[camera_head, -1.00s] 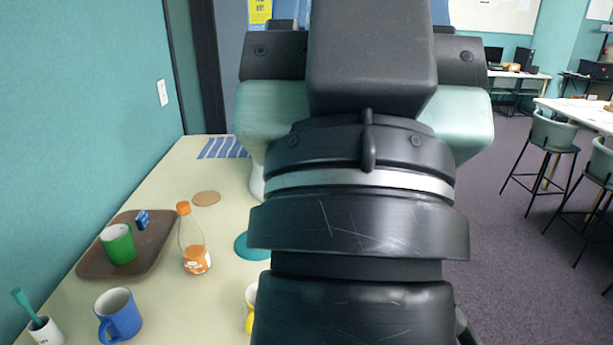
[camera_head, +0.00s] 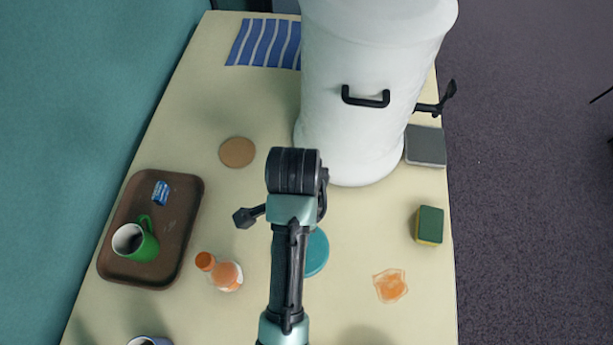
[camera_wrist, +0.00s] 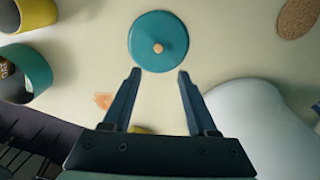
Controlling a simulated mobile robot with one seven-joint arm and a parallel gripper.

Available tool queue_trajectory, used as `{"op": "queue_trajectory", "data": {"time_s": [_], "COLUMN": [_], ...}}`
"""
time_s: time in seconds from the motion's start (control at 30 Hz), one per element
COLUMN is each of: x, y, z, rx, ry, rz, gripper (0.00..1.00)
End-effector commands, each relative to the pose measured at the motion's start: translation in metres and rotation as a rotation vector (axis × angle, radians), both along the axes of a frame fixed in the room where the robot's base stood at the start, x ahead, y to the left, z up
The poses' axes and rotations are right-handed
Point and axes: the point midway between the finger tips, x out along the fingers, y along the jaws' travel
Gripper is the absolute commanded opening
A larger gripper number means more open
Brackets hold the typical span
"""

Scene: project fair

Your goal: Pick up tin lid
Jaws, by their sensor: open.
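The tin lid is a flat teal disc. In the wrist view the lid (camera_wrist: 148,52) lies flat on the table with a small orange-tan knob at its middle. My gripper (camera_wrist: 156,75) is open and empty; its two fingers point toward the lid's near edge, the lid just beyond the tips in the picture. Their height above it cannot be told. In the head view the lid (camera_head: 317,254) shows right of my arm, which hides its left part. The fingers cannot be made out there.
A large white urn-like vessel (camera_head: 350,130) stands behind the lid. A cork coaster (camera_head: 237,152), brown tray (camera_head: 185,220) with green mug (camera_head: 142,243), and orange-capped bottle (camera_head: 226,275) are left. An orange patch (camera_head: 391,286) and sponge (camera_head: 429,226) are right.

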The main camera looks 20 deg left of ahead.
Motion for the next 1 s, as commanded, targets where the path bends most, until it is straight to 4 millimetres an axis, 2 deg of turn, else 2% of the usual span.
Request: {"op": "queue_trajectory", "data": {"time_s": [0.1,0.5,0.77,1.0], "x": [-0.008,-0.007,-0.005,0.000], "y": [-0.001,-0.001,0.000,0.001], "z": [-0.015,-0.071,-0.087,-0.117], "rx": [-0.010,-0.010,-0.010,-0.009], "ry": [0.033,0.030,0.028,0.029], "rz": [-0.014,-0.014,-0.013,-0.013], "gripper": [0.58,0.58,0.58,0.58]}}
